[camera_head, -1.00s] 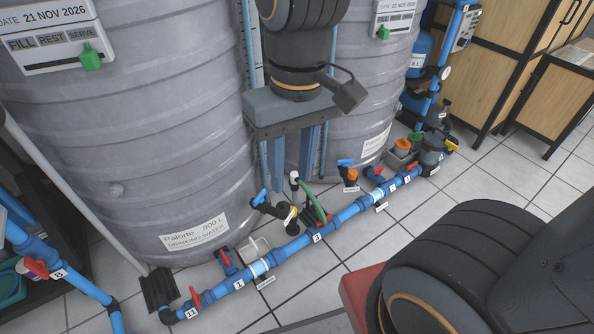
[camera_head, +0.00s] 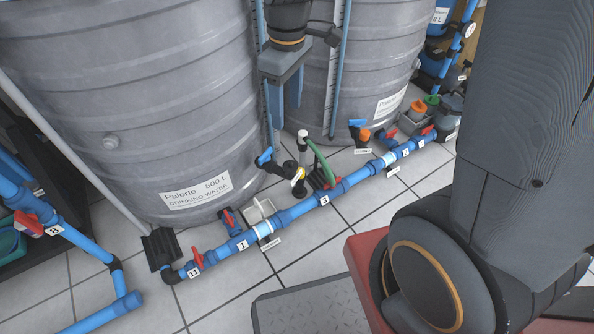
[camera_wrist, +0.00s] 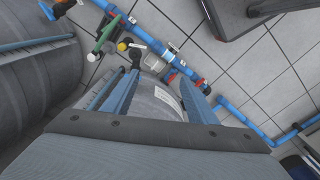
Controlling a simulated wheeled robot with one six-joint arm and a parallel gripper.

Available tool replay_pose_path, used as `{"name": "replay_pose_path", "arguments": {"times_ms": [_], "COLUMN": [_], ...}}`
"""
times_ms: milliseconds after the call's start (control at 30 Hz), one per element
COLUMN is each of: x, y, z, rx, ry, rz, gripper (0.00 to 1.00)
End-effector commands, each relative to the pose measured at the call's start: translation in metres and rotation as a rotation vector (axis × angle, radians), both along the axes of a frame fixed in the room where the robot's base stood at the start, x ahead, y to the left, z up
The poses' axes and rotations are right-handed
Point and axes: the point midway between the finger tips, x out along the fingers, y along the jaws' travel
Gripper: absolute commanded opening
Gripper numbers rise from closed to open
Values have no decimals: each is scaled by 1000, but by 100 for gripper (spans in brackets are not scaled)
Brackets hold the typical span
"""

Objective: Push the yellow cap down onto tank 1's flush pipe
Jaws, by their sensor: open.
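Tank 1 (camera_head: 120,90) seems to be the big ribbed tank at left, labelled 800 L. My gripper (camera_head: 286,112) hangs with its blue fingers pointing down, above and apart from the cap. Its jaws (camera_wrist: 162,85) are open and empty.
A blue pipe line (camera_head: 323,199) with red-handled valves runs along the floor before the tanks. A white-topped upright with a green hose (camera_head: 319,160) stands close to the cap. A second tank (camera_head: 365,70) is behind. Tiled floor (camera_head: 300,255) in front is clear.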

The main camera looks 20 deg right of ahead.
Motion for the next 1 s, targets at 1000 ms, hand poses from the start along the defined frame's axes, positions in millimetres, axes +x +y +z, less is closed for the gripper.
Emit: {"name": "replay_pose_path", "arguments": {"times_ms": [1000], "x": [175], "y": [-79], "z": [-391], "rx": [-35], "ry": [0], "rz": [1067], "gripper": [52]}}
